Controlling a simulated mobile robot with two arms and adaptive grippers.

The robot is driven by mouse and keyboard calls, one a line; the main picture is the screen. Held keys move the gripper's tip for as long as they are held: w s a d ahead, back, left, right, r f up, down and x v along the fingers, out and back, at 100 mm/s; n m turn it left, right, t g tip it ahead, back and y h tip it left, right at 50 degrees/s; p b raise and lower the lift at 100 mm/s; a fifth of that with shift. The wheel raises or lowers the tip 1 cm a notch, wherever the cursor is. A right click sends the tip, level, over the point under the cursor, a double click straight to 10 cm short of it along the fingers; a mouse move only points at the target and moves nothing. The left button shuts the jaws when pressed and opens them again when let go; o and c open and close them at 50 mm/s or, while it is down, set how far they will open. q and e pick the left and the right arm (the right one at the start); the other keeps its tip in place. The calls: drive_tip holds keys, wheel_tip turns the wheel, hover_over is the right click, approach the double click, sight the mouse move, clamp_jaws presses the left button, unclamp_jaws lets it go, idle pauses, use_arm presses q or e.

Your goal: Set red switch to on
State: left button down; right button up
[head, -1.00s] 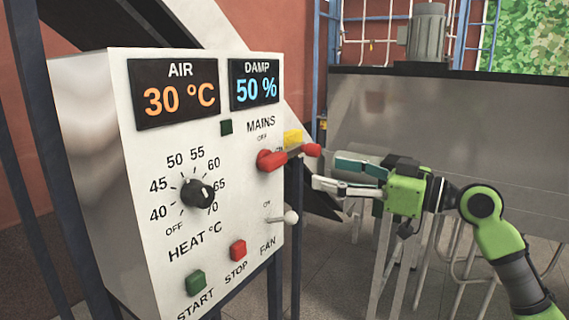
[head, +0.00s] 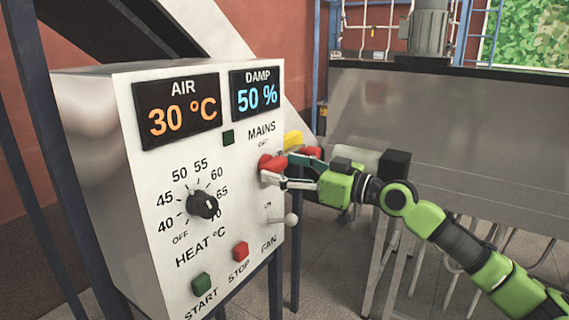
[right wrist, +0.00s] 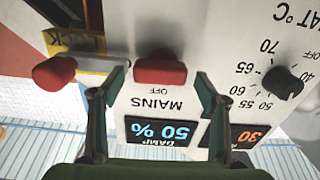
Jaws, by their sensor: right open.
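The red MAINS switch (head: 270,163) is on the front of the white control panel (head: 150,180), near its right edge. My left gripper is out of view.
A yellow lock tag (head: 293,139) sits just above the lever. The fan toggle (head: 290,219) is below my right gripper. A heat dial (head: 203,205), red stop button (head: 240,251) and green start button (head: 201,283) are lower left. The indicator (head: 228,137) is dark.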

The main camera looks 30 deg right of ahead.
drive_tip(key=shift+w, duration=0.15)
drive_tip(key=c, duration=1.1)
drive_tip(key=shift+m+b, duration=0.3)
drive_tip(key=shift+m, duration=0.1)
drive_tip(key=o, duration=1)
drive_tip(key=shift+o, duration=0.5)
